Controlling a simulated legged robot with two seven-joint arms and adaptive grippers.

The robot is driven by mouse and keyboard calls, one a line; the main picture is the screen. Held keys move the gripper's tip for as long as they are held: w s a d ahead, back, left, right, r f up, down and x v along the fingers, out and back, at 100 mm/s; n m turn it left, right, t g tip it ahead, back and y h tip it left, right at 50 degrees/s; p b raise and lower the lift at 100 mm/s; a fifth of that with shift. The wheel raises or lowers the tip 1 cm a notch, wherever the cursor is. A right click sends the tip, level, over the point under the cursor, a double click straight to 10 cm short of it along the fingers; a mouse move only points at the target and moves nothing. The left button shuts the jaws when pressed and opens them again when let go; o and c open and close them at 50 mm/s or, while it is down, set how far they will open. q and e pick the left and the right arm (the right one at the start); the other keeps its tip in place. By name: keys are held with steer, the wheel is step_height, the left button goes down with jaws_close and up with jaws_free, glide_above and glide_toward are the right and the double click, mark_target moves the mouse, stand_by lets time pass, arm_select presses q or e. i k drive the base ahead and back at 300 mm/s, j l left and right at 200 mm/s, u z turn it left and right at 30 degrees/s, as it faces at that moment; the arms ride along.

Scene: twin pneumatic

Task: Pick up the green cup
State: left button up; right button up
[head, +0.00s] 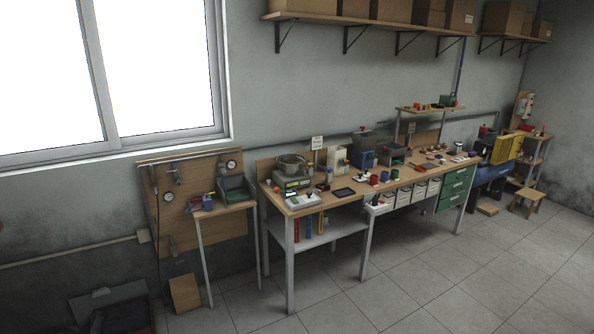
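A small green object (395,172) stands on the long workbench (330,199), near its front edge at mid-length. It appears to be the green cup, but it is too small to be sure. A blue object (384,176) and a red object (374,180) stand close to its left in a row. Neither of my grippers shows in the head view.
A small side table (222,208) stands left. The tiled floor (440,285) in front is clear.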

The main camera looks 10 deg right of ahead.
mark_target(395, 173)
steer(key=i+l+z, duration=0.25)
steer(key=i+z, duration=0.2)
steer(key=i, duration=0.35)
steer(key=i+z, duration=0.4)
steer(key=i, duration=0.35)
steer(key=i+j+z, duration=0.25)
steer(key=i+z, duration=0.2)
steer(key=i, duration=0.35)
steer(key=i+l+u, duration=0.15)
steer(key=i, duration=0.3)
steer(key=i+l+u, duration=0.2)
steer(key=i, duration=0.2)
steer(key=i+l+u, duration=0.15)
steer(key=i, duration=0.3)
